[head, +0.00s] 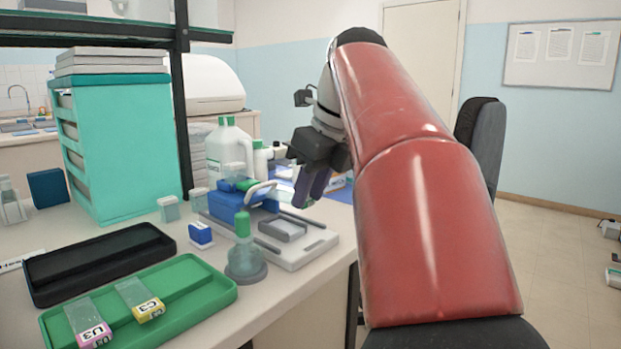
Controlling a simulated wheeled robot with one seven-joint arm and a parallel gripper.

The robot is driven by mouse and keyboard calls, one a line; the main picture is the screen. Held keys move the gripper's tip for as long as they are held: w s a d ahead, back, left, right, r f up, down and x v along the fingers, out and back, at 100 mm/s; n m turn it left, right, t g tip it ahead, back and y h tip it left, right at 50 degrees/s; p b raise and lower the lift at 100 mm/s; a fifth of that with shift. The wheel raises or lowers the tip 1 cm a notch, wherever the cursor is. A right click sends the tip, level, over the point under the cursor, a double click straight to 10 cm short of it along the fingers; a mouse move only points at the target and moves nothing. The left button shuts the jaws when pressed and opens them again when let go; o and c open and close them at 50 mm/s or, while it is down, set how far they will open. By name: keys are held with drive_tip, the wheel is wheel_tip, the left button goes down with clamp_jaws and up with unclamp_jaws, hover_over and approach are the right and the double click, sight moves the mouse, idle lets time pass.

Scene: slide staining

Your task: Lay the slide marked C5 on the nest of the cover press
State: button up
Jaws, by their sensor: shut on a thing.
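My gripper (309,198) is above the right part of the cover press, near the front bench edge. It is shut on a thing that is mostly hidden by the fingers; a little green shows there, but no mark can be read. The cover press (307,252) is a pale flat base with a blue body and a light handle at its back. Its grey raised nest (283,230) looks empty, below and left of my gripper. I cannot make out a slide marked C5.
A green tray (196,309) holds slides marked U3 (90,325) and C3 (138,300). A black tray (98,262) lies behind it. A green-capped dropper bottle (245,252) stands close before the press. White bottles (230,150) stand behind the press.

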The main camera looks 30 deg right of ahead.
drive_tip(key=shift+f+b, duration=1.4)
drive_tip(key=shift+b, duration=0.15)
drive_tip(key=shift+f+b, duration=0.6)
drive_tip(key=shift+f, duration=0.4)
drive_tip(key=shift+f, duration=0.2)
drive_tip(key=o, duration=1.1)
drive_tip(key=shift+c, duration=0.2)
drive_tip(key=p+v, duration=0.3)
drive_tip(key=v, duration=0.4)
drive_tip(key=shift+r, duration=0.4)
drive_tip(key=shift+s, duration=0.15)
